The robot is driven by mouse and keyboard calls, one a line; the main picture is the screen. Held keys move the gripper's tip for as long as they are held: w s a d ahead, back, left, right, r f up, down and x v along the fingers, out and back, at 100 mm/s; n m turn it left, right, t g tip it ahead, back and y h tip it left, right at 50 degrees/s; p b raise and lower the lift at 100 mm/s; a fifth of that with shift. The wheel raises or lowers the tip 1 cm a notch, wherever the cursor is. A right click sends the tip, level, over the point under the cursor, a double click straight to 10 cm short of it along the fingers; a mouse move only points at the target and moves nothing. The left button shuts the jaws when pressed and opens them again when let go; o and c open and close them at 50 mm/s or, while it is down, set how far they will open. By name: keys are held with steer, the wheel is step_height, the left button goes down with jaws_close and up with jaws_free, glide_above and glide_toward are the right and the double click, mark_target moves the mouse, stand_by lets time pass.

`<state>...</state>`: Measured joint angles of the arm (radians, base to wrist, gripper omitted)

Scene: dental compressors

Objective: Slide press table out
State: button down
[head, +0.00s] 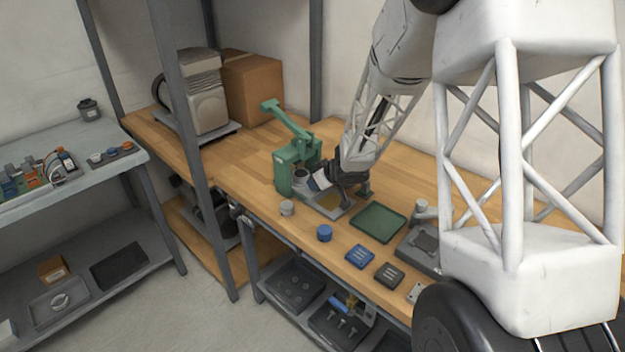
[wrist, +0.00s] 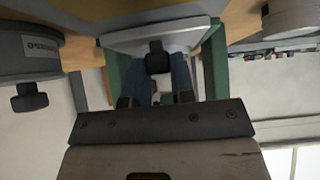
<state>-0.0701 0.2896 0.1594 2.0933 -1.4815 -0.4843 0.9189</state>
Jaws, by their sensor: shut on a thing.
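The green press (head: 290,172) stands on the wooden bench, its lever arm raised toward the back left. Its light grey press table (head: 328,207) lies low at its front. In the wrist view the press table (wrist: 195,38) is a pale plate at the top, with a black knob (wrist: 156,52) at its edge. My gripper (head: 345,190) is down at the press table, partly hidden by its own wrist. In the wrist view my gripper (wrist: 163,72) is shut on the knob, one finger on either side.
A green tray (head: 378,222) lies right of the press table. A small grey pot (head: 287,208), a blue pot (head: 324,233) and a blue block (head: 360,256) sit near the bench's front edge. A grey post (head: 190,150) rises left of the press.

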steer(key=s+d, duration=0.6)
steer(key=shift+s+d, duration=0.4)
steer(key=c, duration=1)
jaws_free()
steer(key=shift+o, duration=0.2)
steer(key=shift+r, duration=0.1)
steer(key=v, duration=0.7)
steer(key=shift+s+d+r, duration=0.2)
